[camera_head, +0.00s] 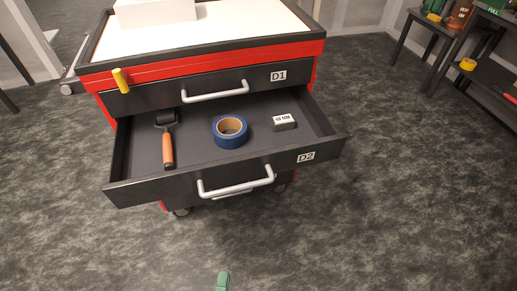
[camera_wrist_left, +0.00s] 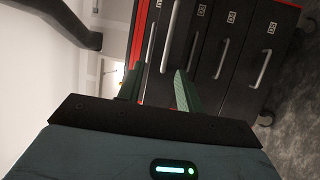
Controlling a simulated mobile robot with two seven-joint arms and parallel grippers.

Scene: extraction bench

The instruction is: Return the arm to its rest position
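The tip of my left gripper (camera_head: 222,281) shows as a green finger at the bottom edge of the head view, over the floor in front of the cart. In the left wrist view my left gripper (camera_wrist_left: 158,85) has its two green fingers apart, with nothing seen between them. The drawer fronts of the cart (camera_wrist_left: 195,60) stand beyond the fingers, turned sideways. My right gripper is in neither view.
Drawer D2 (camera_head: 240,187) is pulled out and holds an orange-handled roller (camera_head: 168,150), blue tape (camera_head: 230,143) and a small labelled block (camera_head: 284,122). Drawer D1 (camera_head: 225,88) is shut. Shelves (camera_head: 485,75) stand at right; the floor (camera_head: 400,210) is clear.

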